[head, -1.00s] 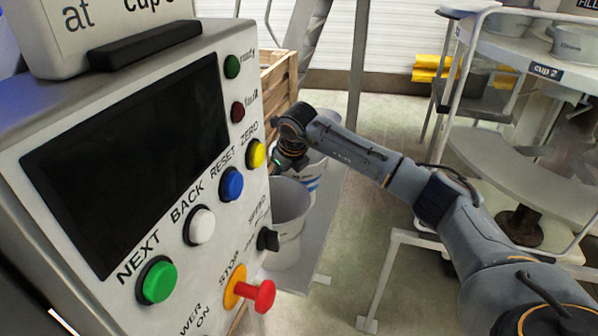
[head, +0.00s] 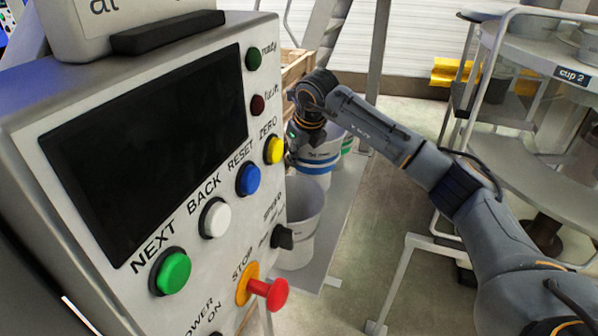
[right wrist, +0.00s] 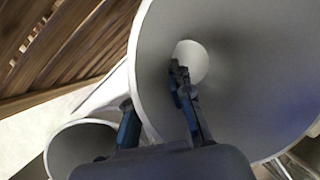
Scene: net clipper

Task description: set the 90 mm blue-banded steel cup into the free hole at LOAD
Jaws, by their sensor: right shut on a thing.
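The blue-banded steel cup (head: 318,166) hangs upright from my right gripper (head: 303,135), beyond the control panel's right edge. In the right wrist view my right gripper (right wrist: 155,115) has one finger inside the cup (right wrist: 240,90) and one outside, shut on its wall. The cup's inside looks empty, with a bright round patch at the bottom. A grey cup (head: 296,222) stands in front of it, partly hidden by the panel. A green-banded cup (head: 347,144) shows behind it. I see neither a LOAD label nor a free hole. My left gripper is not in view.
The control panel (head: 150,200) with a dark screen and buttons fills the left. A narrow grey shelf (head: 335,235) runs under the cups. A wooden crate (head: 297,65) stands behind. A white rack labelled cup 2 (head: 540,62) stands at right, with open floor between.

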